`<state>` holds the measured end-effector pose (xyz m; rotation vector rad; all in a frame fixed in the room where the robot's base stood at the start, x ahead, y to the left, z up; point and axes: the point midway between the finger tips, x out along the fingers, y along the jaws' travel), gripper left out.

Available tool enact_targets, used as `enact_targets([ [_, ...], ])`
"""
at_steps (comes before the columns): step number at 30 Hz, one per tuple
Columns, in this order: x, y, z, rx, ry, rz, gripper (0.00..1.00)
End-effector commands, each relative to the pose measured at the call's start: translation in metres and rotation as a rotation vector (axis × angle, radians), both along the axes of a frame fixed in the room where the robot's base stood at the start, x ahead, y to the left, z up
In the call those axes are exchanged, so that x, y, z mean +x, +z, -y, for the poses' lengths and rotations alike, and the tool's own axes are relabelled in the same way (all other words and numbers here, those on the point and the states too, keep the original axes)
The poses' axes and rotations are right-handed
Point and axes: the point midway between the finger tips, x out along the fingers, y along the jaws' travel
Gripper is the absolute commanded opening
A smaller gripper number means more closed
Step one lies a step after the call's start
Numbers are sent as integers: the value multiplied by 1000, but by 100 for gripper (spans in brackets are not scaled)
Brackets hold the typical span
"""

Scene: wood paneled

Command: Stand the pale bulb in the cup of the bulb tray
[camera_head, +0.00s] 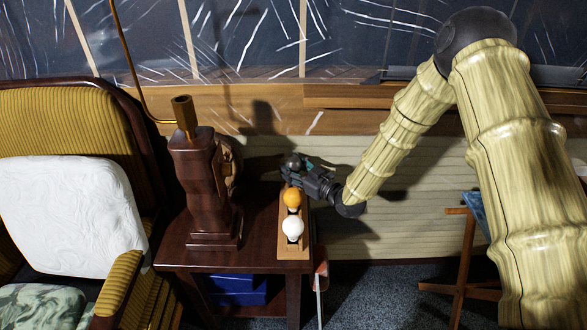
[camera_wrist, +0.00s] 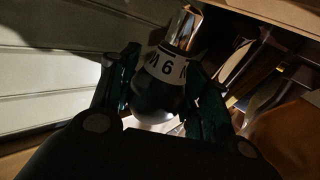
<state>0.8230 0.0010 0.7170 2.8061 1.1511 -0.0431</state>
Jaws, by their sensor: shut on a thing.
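The bulb tray (camera_head: 294,252) is a long, narrow wooden holder at the right edge of a dark side table. A white bulb (camera_head: 293,228) and an orange bulb (camera_head: 292,197) stand in it. My gripper (camera_head: 297,167) is at the tray's far end, beyond the orange bulb. Its teal fingers are shut on a dark-looking glass bulb (camera_head: 292,161). In the wrist view this held bulb (camera_wrist: 155,95) has a printed white band and a shiny metal base at the top of the picture. Whether it touches the tray is unclear, and I cannot see the cup beneath it.
A brown wooden lamp-like stand (camera_head: 207,190) rises on the side table (camera_head: 190,258), close left of the tray. A striped armchair (camera_head: 60,120) with a white cushion stands further left. A blue box (camera_head: 237,289) lies under the table. A panelled wall is behind.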

Motion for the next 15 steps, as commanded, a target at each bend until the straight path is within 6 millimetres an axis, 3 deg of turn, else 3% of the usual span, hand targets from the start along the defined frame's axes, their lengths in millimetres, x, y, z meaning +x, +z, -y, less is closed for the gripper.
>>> enact_targets([
  [15,0,-5,0,0,0,0,11],
])
